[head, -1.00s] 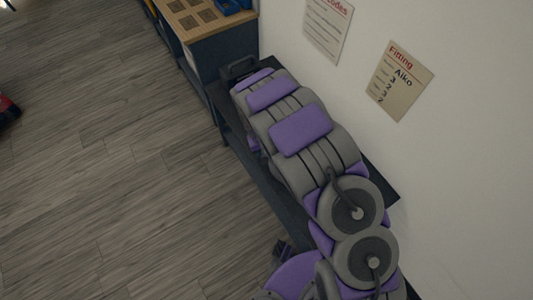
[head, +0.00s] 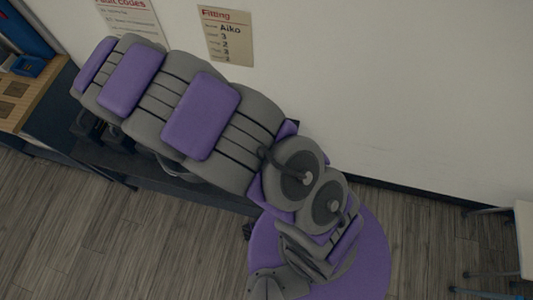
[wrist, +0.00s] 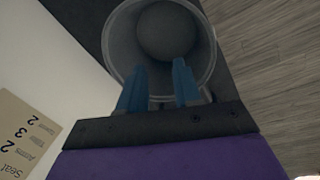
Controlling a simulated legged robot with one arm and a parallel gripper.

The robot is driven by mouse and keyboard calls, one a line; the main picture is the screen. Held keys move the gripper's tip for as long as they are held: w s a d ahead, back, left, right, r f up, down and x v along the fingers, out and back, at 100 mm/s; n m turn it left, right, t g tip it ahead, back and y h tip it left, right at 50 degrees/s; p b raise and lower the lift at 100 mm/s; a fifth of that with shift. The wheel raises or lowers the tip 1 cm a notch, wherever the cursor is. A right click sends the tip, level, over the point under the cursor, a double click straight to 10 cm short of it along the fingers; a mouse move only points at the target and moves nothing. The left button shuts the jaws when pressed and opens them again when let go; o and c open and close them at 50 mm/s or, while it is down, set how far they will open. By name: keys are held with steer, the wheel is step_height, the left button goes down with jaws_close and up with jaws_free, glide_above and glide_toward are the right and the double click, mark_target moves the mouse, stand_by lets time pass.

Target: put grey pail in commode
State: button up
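In the wrist view a grey pail (wrist: 207,55) is seen from above into its mouth, with a darker round shape inside it. My gripper (wrist: 160,66) has two blue fingers standing apart, overlapping the near side of the pail's mouth. I cannot tell whether they touch it. In the head view my arm covers most of the gripper and pail; a thin light grey curve under the arm may be the pail's rim. A dark cabinet with a wooden top (head: 34,98) is at the left edge; I cannot tell whether it is the commode.
A low dark bench (head: 215,196) runs along the wall under my arm. A blue bin (head: 28,65) sits on the wooden top. Paper signs (head: 227,37) hang on the wall. A pale table (head: 524,238) is at the right edge. Wooden floor is open in front of the bench.

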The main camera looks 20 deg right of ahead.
steer(key=d+r+m, duration=0.2)
steer(key=d+r, duration=0.7)
steer(key=d, duration=0.2)
steer(key=s+d+r+m+g, duration=0.1)
steer(key=s+d+r+m, duration=0.1)
steer(key=s+d+r, duration=0.3)
steer(key=s+d+r+m+g, duration=0.1)
steer(key=s+d+r, duration=0.5)
steer(key=s+d, duration=0.4)
steer(key=shift+s+d+r+m+y, duration=0.2)
steer(key=shift+s+m+y, duration=0.2)
steer(key=shift+o, duration=0.2)
steer(key=s+d+r+m, duration=0.1)
steer(key=s+d, duration=0.2)
steer(key=s, duration=0.7)
steer(key=shift+s+r+g+y, duration=0.3)
steer(key=shift+w+a, duration=0.1)
